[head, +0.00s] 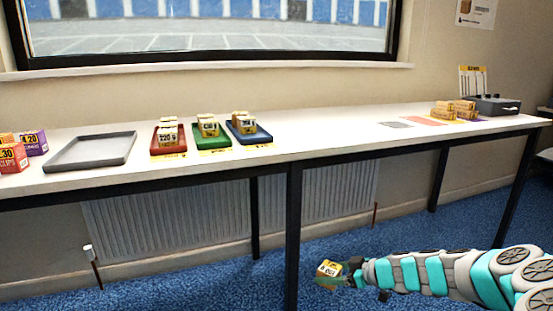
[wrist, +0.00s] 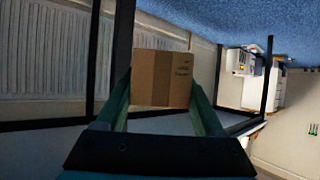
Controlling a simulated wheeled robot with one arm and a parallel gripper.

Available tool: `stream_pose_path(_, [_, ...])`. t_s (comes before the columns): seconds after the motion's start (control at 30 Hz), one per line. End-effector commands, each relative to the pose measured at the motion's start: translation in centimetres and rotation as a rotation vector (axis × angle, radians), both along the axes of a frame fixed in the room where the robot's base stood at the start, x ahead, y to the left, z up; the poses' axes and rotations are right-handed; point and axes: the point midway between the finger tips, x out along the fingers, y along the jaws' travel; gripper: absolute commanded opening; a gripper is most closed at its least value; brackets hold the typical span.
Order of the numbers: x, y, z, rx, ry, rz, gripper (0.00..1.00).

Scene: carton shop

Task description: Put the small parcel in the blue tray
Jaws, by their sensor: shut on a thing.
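My gripper (head: 344,273) is shut on a small brown parcel (head: 329,268) with a yellow and white label. In the head view it is low in front of the table, below the tabletop and over the blue carpet. In the wrist view the parcel (wrist: 161,78) sits between the two fingers. The blue tray (head: 261,137) stands on the table, right of the green tray, and several small parcels (head: 243,122) stand in it. My gripper is well below the blue tray and to its right.
A green tray (head: 227,144) and a red tray (head: 157,151) with parcels stand left of the blue one. An empty grey tray (head: 60,163) is further left. A table leg (head: 293,230) and the table's front edge are near my gripper. More parcels (head: 455,112) stand at the right.

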Motion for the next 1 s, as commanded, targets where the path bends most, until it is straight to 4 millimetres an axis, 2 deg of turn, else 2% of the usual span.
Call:
stream_pose_path(0.37, [0.7, 0.1, 0.1, 0.003, 0.000, -0.122, 0.02])
stream_pose_path(0.8, [2.0, 0.3, 0.2, 0.005, 0.000, -0.350, 0.02])
stream_pose_path(1.0, [2.3, 0.0, -0.3, -0.010, 0.010, -0.419, 0.02])
